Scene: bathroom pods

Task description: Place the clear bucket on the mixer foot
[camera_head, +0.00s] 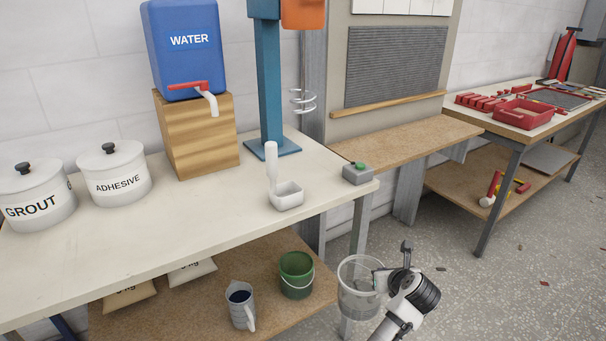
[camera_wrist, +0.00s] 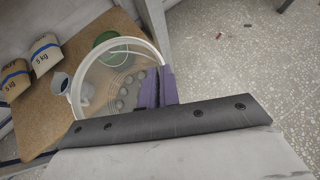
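The clear bucket (camera_head: 355,300) hangs in my gripper (camera_head: 381,281), off the front right corner of the near table and below its top. In the wrist view the purple fingers (camera_wrist: 158,88) are shut on the right side of the bucket's rim, and the see-through bucket (camera_wrist: 90,75) looks empty. The mixer is a blue column with an orange head (camera_head: 303,13) and a wire whisk (camera_head: 303,101). Its flat blue foot (camera_head: 273,150) rests on the table at the back right, and its plate looks bare. The mixer is out of the wrist view.
A white scoop (camera_head: 286,197) and a grey button box (camera_head: 357,174) stand on the table in front of the mixer. The water tank (camera_head: 190,50) on its wooden block is to its left. A green bucket (camera_head: 297,275) and a jug (camera_head: 240,305) stand on the lower shelf.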

